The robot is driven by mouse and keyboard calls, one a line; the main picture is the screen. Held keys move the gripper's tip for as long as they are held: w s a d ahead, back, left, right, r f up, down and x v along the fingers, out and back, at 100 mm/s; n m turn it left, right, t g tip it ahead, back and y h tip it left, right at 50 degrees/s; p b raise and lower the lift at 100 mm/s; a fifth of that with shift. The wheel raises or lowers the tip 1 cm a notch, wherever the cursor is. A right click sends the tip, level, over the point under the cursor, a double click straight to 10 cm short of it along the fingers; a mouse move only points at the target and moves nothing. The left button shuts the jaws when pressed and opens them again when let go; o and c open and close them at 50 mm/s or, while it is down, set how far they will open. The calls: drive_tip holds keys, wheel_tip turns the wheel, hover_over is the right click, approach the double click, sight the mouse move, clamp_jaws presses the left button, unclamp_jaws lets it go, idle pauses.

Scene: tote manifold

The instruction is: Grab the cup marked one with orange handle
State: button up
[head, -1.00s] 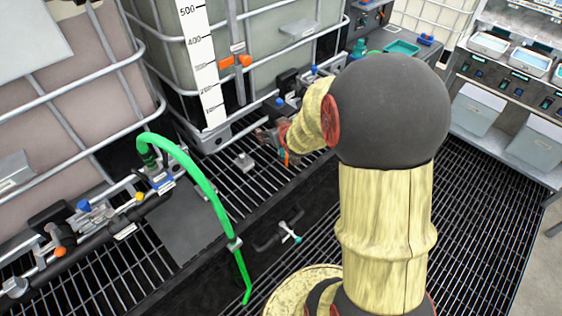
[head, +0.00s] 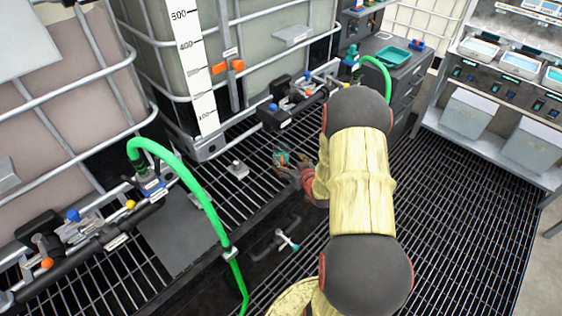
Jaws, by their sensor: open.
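A small teal item with an orange part (head: 281,158) is on or just above the dark grating in the middle of the head view. It may be the cup with the orange handle, but it is too small to read any mark or make out its shape. My gripper (head: 289,170) is open, right beside this item, at its lower right in the picture. I cannot tell whether the fingers touch it or are around it. My arm hides the area to the right of the gripper.
Two large caged tanks stand behind, with valve assemblies (head: 300,92) along their fronts. A green hose (head: 190,185) arches at the left. A small grey block (head: 238,170) sits on the grating. A dark trough with a valve handle (head: 288,240) lies in front. Grating at right is clear.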

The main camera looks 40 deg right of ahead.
sight(285, 156)
drive_tip(key=b+x, duration=0.2)
drive_tip(key=x, duration=0.4)
drive_tip(key=shift+w+d+f, duration=0.15)
drive_tip(key=shift+w+f, duration=0.05)
drive_tip(key=shift+f, duration=0.1)
drive_tip(key=shift+w+d, duration=0.15)
drive_tip(key=shift+w, duration=0.3)
drive_tip(key=c, duration=1.5)
